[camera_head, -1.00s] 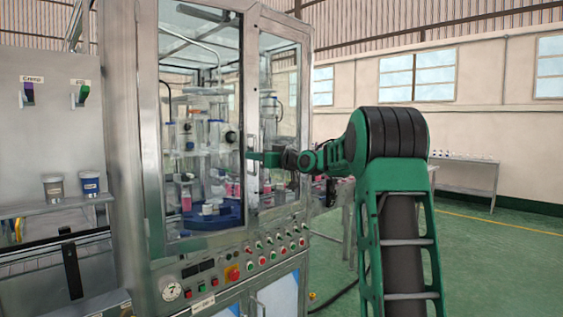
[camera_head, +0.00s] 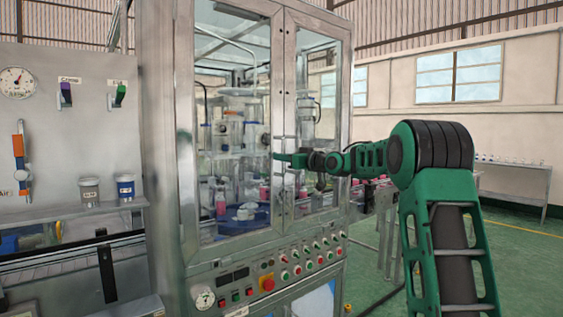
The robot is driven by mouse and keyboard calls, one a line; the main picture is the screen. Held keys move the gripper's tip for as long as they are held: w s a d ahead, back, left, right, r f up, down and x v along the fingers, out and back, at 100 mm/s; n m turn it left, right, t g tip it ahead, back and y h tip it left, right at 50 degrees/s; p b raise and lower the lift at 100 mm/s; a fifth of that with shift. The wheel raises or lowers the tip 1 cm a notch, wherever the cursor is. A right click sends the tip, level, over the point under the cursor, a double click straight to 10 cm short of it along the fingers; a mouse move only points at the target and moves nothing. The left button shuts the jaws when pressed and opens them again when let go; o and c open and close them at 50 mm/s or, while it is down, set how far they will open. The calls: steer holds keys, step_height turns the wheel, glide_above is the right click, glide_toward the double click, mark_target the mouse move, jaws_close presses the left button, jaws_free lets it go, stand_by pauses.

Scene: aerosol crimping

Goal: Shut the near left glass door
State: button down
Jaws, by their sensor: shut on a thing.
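The near left glass door (camera_head: 233,185) is a tall framed pane on the front of the steel cabinet. It appears flush, or nearly so, with the cabinet front; a small gap cannot be ruled out. The right glass door (camera_head: 316,110) stands beside it. My gripper (camera_head: 283,158) is at the meeting edges of the two doors, at about mid height, where the handles are. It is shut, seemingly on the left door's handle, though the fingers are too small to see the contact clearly. My green arm reaches in from the right.
Below the doors is a control panel (camera_head: 270,275) with several buttons and a gauge. A shelf (camera_head: 85,213) with two cups is at left. Behind the glass are a blue turntable (camera_head: 243,222) and pink-marked cans. The green floor at right is largely open, with a table (camera_head: 535,170) by the wall.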

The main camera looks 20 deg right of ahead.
steer(key=shift+w+a+f, duration=0.1)
steer(key=shift+w, duration=0.05)
steer(key=c, duration=1.8)
jaws_free()
steer(key=shift+w+f, duration=0.1)
steer(key=shift+w, duration=0.1)
steer(key=shift+s, duration=0.35)
steer(key=v, duration=1)
steer(key=shift+s+d, duration=0.1)
steer(key=shift+d, duration=0.1)
